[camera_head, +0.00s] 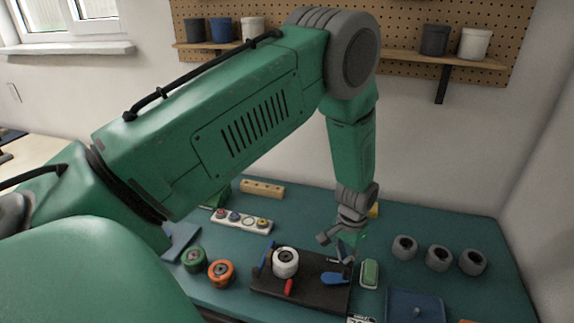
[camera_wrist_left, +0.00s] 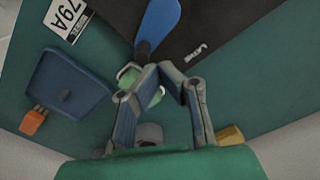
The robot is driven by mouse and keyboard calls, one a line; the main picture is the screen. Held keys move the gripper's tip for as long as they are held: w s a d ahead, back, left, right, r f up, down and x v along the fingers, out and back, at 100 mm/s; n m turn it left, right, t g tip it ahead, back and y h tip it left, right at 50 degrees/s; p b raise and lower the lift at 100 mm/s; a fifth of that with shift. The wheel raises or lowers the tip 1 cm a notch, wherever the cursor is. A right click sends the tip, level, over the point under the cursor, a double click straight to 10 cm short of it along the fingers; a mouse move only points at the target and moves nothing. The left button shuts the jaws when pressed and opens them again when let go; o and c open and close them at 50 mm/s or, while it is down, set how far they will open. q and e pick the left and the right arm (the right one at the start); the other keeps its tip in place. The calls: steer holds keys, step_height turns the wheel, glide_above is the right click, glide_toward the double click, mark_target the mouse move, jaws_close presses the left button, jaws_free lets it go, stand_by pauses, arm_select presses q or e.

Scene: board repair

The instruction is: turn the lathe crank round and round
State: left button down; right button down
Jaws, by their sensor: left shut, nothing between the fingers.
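The lathe is a black base (camera_head: 270,290) on the teal table, with a white round part (camera_head: 285,262) and a red piece on it. A blue handle (camera_head: 335,278), which looks like the crank, lies at its right end. In the left wrist view the lathe base (camera_wrist_left: 205,25) carries the label LATHE, and the blue handle (camera_wrist_left: 158,22) points up from in front of the fingers. My left gripper (camera_head: 345,256) is just above the right end of the lathe, its fingertips (camera_wrist_left: 158,70) together and empty near the handle's lower end. I cannot tell whether they touch it.
A green block (camera_head: 369,273) stands close right of the lathe. A blue tray (camera_head: 414,305) lies front right. Several grey rollers (camera_head: 438,258) stand at the right. Green (camera_head: 194,259) and orange (camera_head: 221,272) rollers stand left. A white strip with knobs (camera_head: 242,220) lies behind.

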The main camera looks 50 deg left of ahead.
arm_select(q)
steer(key=shift+a+f+b, duration=0.2)
steer(key=shift+f+b, duration=0.35)
steer(key=shift+f, duration=0.45)
steer(key=shift+d+f+b, duration=0.1)
steer(key=shift+f+b, duration=0.65)
steer(key=shift+f, duration=0.55)
